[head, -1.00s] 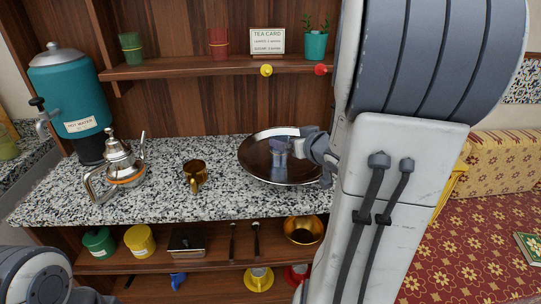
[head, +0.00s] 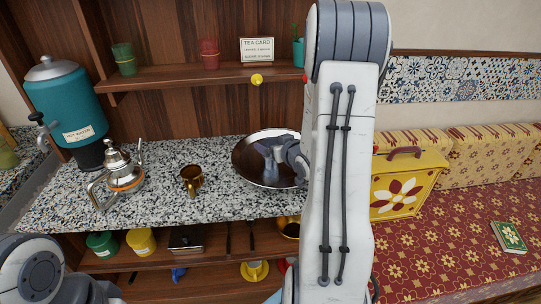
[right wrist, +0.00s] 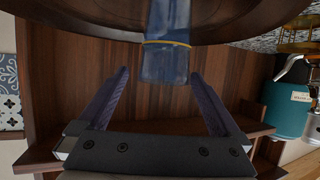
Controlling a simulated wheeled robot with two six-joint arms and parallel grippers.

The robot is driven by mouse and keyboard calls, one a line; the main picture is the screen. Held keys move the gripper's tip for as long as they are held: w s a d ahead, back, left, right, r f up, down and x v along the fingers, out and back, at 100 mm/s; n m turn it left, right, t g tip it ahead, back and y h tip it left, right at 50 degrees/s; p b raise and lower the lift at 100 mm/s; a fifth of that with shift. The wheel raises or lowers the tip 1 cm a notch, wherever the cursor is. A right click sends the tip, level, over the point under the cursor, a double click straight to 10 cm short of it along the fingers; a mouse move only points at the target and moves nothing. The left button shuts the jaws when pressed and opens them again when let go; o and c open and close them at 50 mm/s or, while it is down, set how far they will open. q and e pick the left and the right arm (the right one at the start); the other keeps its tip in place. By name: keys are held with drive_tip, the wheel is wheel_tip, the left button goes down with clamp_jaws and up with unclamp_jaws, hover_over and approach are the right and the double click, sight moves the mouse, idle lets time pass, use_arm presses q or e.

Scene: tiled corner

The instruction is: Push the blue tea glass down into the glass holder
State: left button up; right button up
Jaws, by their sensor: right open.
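The blue tea glass (head: 271,174) stands on the dark round tray (head: 242,165) on the counter. In the right wrist view the glass (right wrist: 165,65) is see-through blue with a thin gold band. My right gripper (head: 266,149) is open at the top of the glass. Its fingers spread to either side, and I see no contact with the glass. A brass cup-like holder with a handle (head: 192,179) stands on the counter left of the tray; I cannot see inside it. My left gripper is out of view; only part of my left arm shows at the lower left.
A silver teapot (head: 121,172) and a teal hot water urn (head: 70,100) stand left on the counter. An upper shelf (head: 180,77) holds green and red glasses and a card. The speckled counter (head: 150,205) has free room in front. A yellow case (head: 405,190) stands right.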

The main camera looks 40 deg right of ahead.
sight(267, 142)
drive_tip(key=x, duration=0.4)
drive_tip(key=shift+a+f, duration=0.1)
drive_tip(key=shift+a, duration=0.1)
drive_tip(key=c, duration=1.4)
